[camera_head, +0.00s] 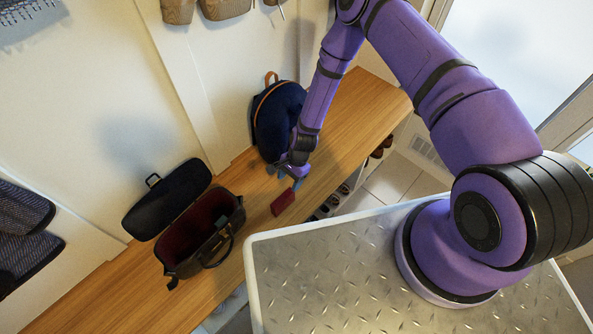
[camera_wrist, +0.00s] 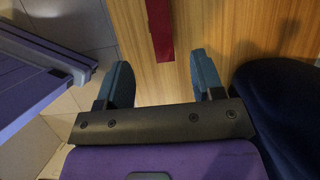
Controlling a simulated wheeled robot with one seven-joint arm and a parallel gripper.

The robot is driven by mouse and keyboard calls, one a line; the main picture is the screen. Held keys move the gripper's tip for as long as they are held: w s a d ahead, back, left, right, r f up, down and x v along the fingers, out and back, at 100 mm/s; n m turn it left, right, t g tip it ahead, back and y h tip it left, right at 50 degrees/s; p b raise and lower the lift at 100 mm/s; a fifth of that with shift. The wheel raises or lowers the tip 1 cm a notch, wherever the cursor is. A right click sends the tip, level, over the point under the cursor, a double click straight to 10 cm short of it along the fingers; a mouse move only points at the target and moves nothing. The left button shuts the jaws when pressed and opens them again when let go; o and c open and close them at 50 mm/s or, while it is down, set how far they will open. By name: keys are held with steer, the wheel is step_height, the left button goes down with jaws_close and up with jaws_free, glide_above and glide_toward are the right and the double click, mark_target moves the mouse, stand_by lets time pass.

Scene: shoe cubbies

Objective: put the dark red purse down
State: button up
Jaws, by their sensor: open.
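The dark red purse (camera_head: 283,202) lies on the wooden bench top (camera_head: 330,140), near its front edge and to the right of the open bag. In the wrist view the purse (camera_wrist: 160,28) shows as a narrow red strip at the top. My gripper (camera_head: 290,180) is just behind the purse in the head view. In the wrist view my gripper (camera_wrist: 163,75) is open, its two blue fingers spread apart with bare wood between them. The purse is beyond the fingertips, apart from them.
An open dark bag (camera_head: 205,235) with red lining stands on the bench at left. A navy backpack (camera_head: 278,120) stands against the wall by my gripper; its dark blue side (camera_wrist: 275,110) shows at right in the wrist view. Shoes (camera_head: 335,199) sit in cubbies below the bench.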

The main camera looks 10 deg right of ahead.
steer(key=shift+w+r, duration=0.1)
steer(key=shift+r, duration=0.05)
steer(key=w+d+r+n+t+h, duration=0.15)
steer(key=w+r, duration=0.35)
steer(key=r, duration=0.5)
steer(key=w+d+r+n+y, duration=0.1)
steer(key=w+d+r+n, duration=0.2)
steer(key=r, duration=0.7)
steer(key=s+d+r+n+t+h, duration=0.1)
steer(key=d+r, duration=0.2)
steer(key=r, duration=0.8)
steer(key=s+d+r+n+t, duration=0.1)
steer(key=d+r, duration=0.2)
steer(key=r, duration=0.8)
steer(key=s+d+r+n+t+h, duration=0.1)
steer(key=d+r, duration=0.2)
steer(key=r, duration=0.7)
steer(key=s+d+r+n+t, duration=0.1)
steer(key=s+d+r, duration=0.3)
steer(key=s+r, duration=0.5)
steer(key=s+d+r+n+t+h, duration=0.1)
steer(key=s+r, duration=0.7)
steer(key=s, duration=0.8)
steer(key=d+n+t, duration=0.1)
steer(key=d, duration=0.1)
steer(key=shift+s+d+r+n, duration=0.3)
steer(key=shift+d+r+n, duration=0.05)
steer(key=shift+d+r, duration=0.05)
